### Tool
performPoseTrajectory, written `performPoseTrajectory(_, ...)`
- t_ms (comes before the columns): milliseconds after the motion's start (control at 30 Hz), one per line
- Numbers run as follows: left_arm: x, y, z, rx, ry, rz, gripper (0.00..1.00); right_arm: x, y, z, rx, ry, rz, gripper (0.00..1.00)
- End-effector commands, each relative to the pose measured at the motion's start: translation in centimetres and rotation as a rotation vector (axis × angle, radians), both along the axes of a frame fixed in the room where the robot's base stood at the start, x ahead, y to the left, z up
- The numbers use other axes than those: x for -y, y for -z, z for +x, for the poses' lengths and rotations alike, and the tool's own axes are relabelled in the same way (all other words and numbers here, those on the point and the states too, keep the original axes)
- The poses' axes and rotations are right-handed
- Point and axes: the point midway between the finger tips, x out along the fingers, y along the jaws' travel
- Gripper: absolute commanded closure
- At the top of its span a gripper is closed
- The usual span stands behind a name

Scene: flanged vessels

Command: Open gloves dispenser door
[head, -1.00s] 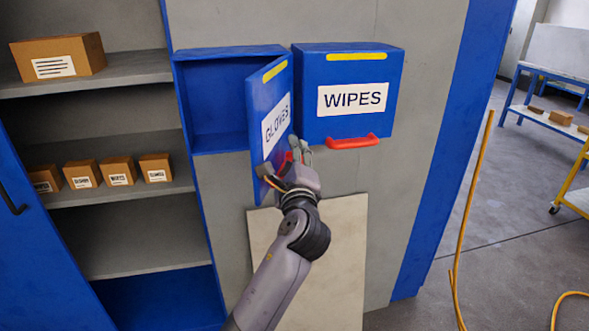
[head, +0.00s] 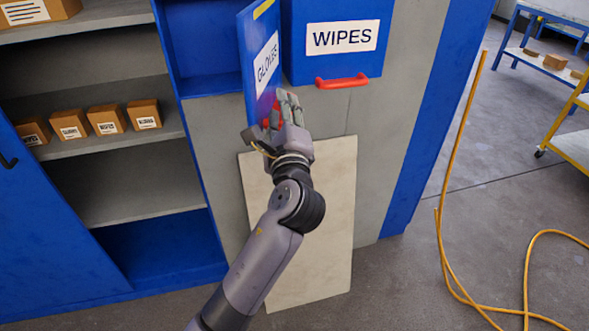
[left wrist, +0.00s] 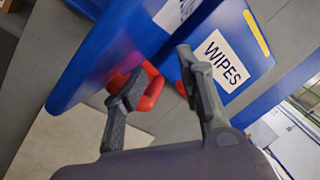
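The gloves dispenser (head: 205,50) is a blue box on the grey panel. Its blue door (head: 258,75), labelled GLOVES, stands swung out from the box, showing the blue interior. The door also fills the upper left of the left wrist view (left wrist: 95,60). Its red handle (left wrist: 152,88) is at the door's lower edge, beside and partly behind one finger. My left gripper (head: 282,100) is at this handle. In the left wrist view its two fingers (left wrist: 163,65) are spread apart, with no firm grip visible. My right gripper is not in view.
The WIPES dispenser (head: 335,55), closed with a red handle (head: 342,81), is right beside the open door. Shelves with small boxes (head: 107,120) are left. A beige board (head: 325,200) leans below. A yellow hose (head: 445,210) lies on the floor at right.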

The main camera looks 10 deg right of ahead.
Motion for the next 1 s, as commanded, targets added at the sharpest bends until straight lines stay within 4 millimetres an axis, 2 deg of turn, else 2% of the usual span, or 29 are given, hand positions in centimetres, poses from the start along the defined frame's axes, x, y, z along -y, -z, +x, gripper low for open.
performPoseTrajectory(33, 1.5, 1.4, -1.3, -0.036, 0.023, -0.021, 0.65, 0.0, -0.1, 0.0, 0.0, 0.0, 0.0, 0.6)
performPoseTrajectory(1000, 1.5, 2.9, -7.9, -0.037, 0.022, -0.023, 0.65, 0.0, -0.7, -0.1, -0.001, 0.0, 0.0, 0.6)
